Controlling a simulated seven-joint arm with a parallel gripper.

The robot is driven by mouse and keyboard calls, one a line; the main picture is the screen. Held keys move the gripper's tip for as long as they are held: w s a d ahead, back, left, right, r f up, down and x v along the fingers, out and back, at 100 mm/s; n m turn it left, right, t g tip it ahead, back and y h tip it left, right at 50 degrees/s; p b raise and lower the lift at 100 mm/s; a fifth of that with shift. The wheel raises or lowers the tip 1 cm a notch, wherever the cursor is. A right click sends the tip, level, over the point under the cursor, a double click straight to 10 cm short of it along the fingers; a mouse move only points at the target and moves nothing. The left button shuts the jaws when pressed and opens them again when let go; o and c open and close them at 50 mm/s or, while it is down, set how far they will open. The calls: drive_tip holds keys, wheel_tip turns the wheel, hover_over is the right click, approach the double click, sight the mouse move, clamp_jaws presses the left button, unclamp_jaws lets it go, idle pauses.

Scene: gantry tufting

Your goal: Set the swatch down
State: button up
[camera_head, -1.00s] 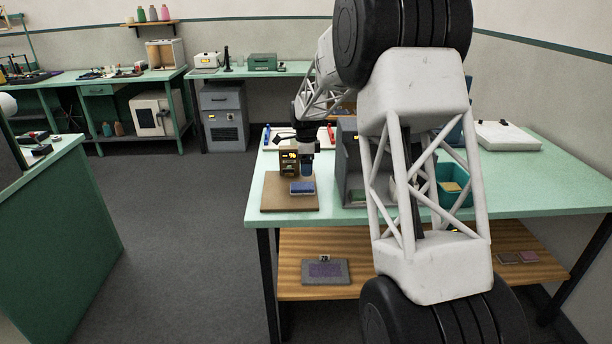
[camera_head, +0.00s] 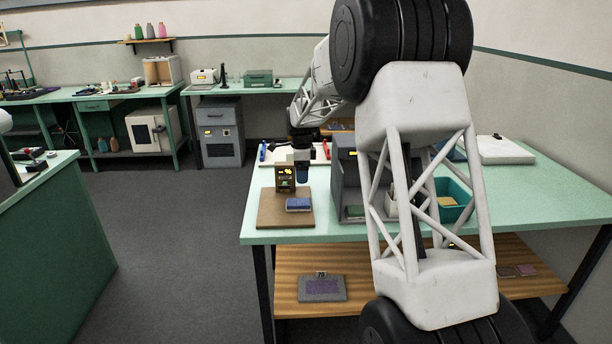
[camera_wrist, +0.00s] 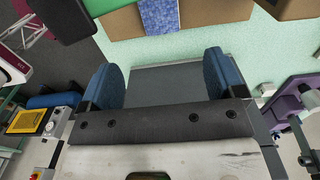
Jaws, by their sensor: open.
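The blue speckled swatch (camera_head: 298,204) lies flat on the brown board (camera_head: 272,216) at the left end of the green table. In the wrist view the swatch (camera_wrist: 158,14) is cut by the top edge, on the brown board (camera_wrist: 118,24), beyond my fingertips. My gripper (camera_head: 303,178) hangs just behind and above the swatch, apart from it. In the wrist view my gripper's (camera_wrist: 160,82) two blue fingers stand wide apart, with nothing held between them.
A small brown device (camera_head: 285,178) with yellow lights stands at the board's back edge. A grey open-fronted box (camera_head: 345,180) stands right of the board, and a teal bin (camera_head: 453,198) farther right, partly behind my arm. A grey pad (camera_head: 322,289) lies on the wooden lower shelf.

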drive_tip(key=s+d+r+n, duration=0.3)
drive_tip(key=s+r, duration=0.2)
drive_tip(key=s, duration=0.5)
drive_tip(key=s+d+r+n+t, duration=0.1)
drive_tip(key=s+d+r+n, duration=0.3)
drive_tip(key=s, duration=0.5)
drive_tip(key=s+d+r+n, duration=0.1)
drive_tip(key=s+d+r, duration=0.1)
drive_tip(key=s+r, duration=0.6)
drive_tip(key=s+d+f+n, duration=0.1)
drive_tip(key=s+f+n, duration=0.1)
drive_tip(key=s, duration=1)
drive_tip(key=s+d+f+n+t, duration=0.1)
drive_tip(key=s+d+f+n, duration=0.1)
drive_tip(key=s, duration=1)
drive_tip(key=s+d+f+n, duration=0.2)
drive_tip(key=s+n, duration=0.3)
drive_tip(key=s, duration=0.7)
drive_tip(key=shift+d+f+n+t, duration=0.3)
drive_tip(key=shift+f+n, duration=0.1)
drive_tip(key=shift+f, duration=0.35)
